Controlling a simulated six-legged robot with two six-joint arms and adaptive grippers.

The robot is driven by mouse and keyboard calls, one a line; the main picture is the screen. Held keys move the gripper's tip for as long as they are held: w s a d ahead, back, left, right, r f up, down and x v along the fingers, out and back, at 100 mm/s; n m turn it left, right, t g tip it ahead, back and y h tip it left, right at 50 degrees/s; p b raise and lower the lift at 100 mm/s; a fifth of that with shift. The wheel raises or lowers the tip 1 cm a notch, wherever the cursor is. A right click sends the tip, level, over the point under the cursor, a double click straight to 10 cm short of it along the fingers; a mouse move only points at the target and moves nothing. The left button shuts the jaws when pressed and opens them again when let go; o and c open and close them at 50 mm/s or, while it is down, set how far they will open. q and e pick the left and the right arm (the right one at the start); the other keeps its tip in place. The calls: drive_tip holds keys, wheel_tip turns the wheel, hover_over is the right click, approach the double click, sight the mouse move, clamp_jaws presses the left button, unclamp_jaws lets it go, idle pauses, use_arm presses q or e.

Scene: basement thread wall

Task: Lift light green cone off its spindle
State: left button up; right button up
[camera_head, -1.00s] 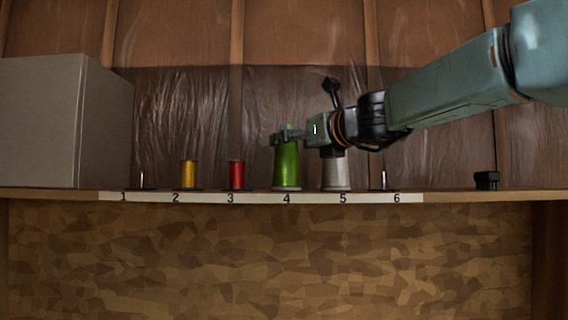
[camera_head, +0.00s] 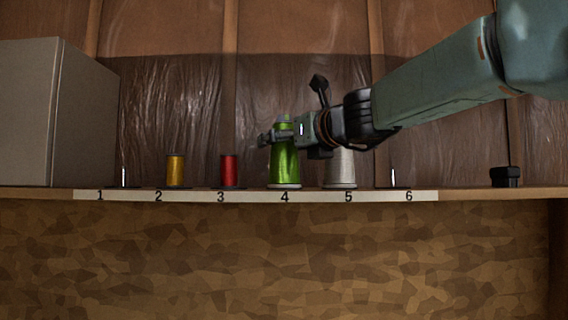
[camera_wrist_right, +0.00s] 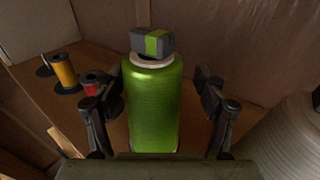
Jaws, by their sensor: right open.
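The light green cone (camera_head: 284,165) stands upright at the position marked 4 on the shelf; its spindle is hidden inside it. In the right wrist view the cone (camera_wrist_right: 153,105) stands between the two fingers, with a pale rim and a grey and green block-like piece on top. My right gripper (camera_head: 277,136) is at the cone's upper part, coming in from the right. In the wrist view its fingers (camera_wrist_right: 160,110) are open, one on each side of the cone, with a gap visible at least on the right. My left gripper is not in view.
A grey-white cone (camera_head: 341,168) stands close by at 5, below my right wrist. Red (camera_head: 229,171) and yellow (camera_head: 175,170) spools stand at 3 and 2. Bare spindles show at 1 (camera_head: 124,177) and 6 (camera_head: 393,178). A grey box (camera_head: 60,115) fills the left end; a black object (camera_head: 505,177) lies right.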

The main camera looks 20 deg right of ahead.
drive_tip(key=shift+d, duration=0.1)
drive_tip(key=shift+s+r, duration=0.15)
drive_tip(key=shift+s, duration=0.2)
drive_tip(key=shift+s+a+r, duration=0.2)
drive_tip(key=shift+s, duration=0.2)
drive_tip(key=shift+s+a+r, duration=0.15)
drive_tip(key=shift+s, duration=0.25)
drive_tip(key=c, duration=0.3)
drive_tip(key=shift+a, duration=0.15)
drive_tip(key=shift+c, duration=0.9)
drive_tip(key=shift+w+d+f, duration=0.3)
drive_tip(key=shift+w+f, duration=0.1)
drive_tip(key=shift+w, duration=0.35)
drive_tip(key=c, duration=0.4)
drive_tip(key=shift+c, duration=1.1)
drive_tip(key=shift+s+a, duration=0.15)
drive_tip(key=shift+s, duration=0.2)
drive_tip(key=shift+c, duration=1.4)
drive_tip(key=shift+r, duration=0.2)
